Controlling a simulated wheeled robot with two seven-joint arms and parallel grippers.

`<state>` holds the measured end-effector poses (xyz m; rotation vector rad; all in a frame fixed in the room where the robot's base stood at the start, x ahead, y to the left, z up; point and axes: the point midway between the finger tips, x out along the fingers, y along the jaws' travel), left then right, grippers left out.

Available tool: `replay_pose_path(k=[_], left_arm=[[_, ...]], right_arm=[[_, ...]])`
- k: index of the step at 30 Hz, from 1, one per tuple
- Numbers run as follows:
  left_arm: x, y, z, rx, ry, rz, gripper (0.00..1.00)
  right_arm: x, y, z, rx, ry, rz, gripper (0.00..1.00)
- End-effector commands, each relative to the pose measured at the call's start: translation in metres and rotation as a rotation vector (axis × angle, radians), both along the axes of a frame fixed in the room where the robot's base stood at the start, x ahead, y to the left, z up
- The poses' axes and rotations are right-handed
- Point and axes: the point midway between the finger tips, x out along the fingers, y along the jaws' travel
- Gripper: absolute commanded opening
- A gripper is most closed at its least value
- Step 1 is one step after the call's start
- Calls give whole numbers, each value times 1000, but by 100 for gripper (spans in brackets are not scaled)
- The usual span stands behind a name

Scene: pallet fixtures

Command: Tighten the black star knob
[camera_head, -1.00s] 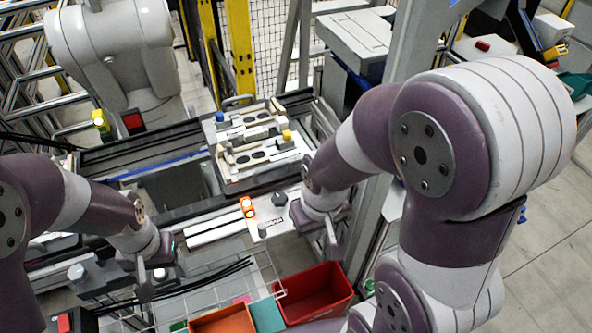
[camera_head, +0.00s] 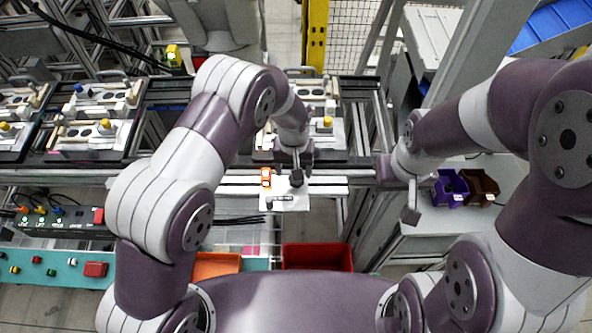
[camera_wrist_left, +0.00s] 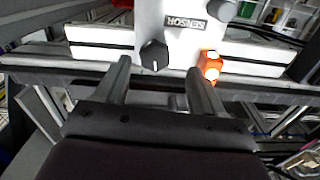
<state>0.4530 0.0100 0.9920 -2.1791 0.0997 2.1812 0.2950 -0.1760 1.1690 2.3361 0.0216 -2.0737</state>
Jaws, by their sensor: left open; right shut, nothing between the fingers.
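The black knob (camera_head: 296,178) stands on a small white plate (camera_head: 290,202). In the left wrist view the knob (camera_wrist_left: 154,55) has a white line on it; I cannot make out a star shape. My left gripper (camera_head: 297,160) is open right by the knob. In the wrist view its two fingers (camera_wrist_left: 159,68) lie on either side of the knob, with a gap on each side. My right gripper (camera_head: 410,214) is shut and empty, off to the right of the plate.
A lit orange lamp (camera_head: 266,178) sits close beside the knob; in the wrist view the lamp (camera_wrist_left: 210,65) is just past one finger. A red bin (camera_head: 318,257) and an orange bin (camera_head: 215,265) lie in front. A fixture pallet (camera_head: 330,135) stands behind.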

Motion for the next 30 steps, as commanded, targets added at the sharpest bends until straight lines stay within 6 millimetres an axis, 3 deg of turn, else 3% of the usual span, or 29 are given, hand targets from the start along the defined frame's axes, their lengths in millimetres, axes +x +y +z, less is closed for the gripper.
replay_pose_path(k=[7, 17, 22, 23, 30], left_arm=[[0, -1, -36, 0, -1, -1, 69], [1, -1, -43, -1, -2, -1, 69], [1, -1, -43, -1, -2, -2, 17], [1, -1, -43, -1, -2, -2, 12], [1, -1, -43, -1, -3, -16, 13]], right_arm=[[0, 0, 13, 0, 0, 0, 0], [0, 0, 13, 0, 0, 0, 0], [0, 0, 13, 0, 0, 0, 0], [0, 0, 13, 0, 0, 0, 0], [0, 0, 11, 0, 0, 0, 0]])
